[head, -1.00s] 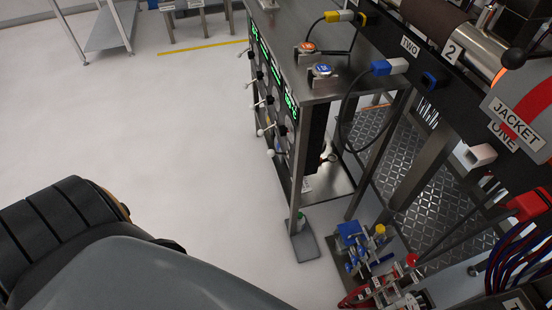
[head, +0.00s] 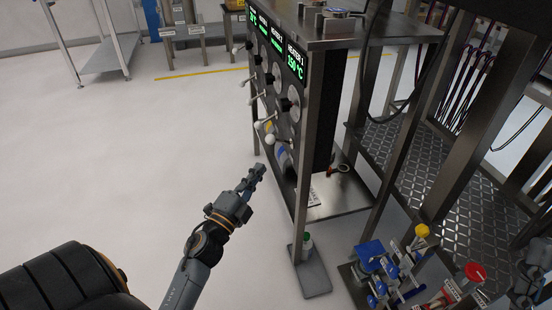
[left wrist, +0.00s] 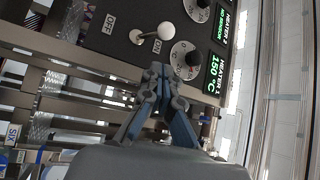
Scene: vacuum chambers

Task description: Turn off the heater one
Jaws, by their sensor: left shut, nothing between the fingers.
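The heater one section of the control panel faces left in the head view, with a green display (head: 297,62) reading "HEATER 1" and 150 °C. The display also shows in the left wrist view (left wrist: 214,72), beside a black dial (left wrist: 185,58). Heater one's toggle switch (left wrist: 167,31) has a white ball tip and leans away from the OFF label (left wrist: 110,23) toward the ON label (left wrist: 157,46). My left gripper (head: 259,170) is shut and empty, below and in front of the panel. Its fingertips (left wrist: 160,72) appear just below the ball, apart from it.
Other heater dials and switches continue along the panel (head: 255,80). A table leg (head: 305,180) stands right of my left gripper. Blue, yellow and red valves (head: 390,265) sit low at the right. The floor (head: 190,130) left of the panel is clear.

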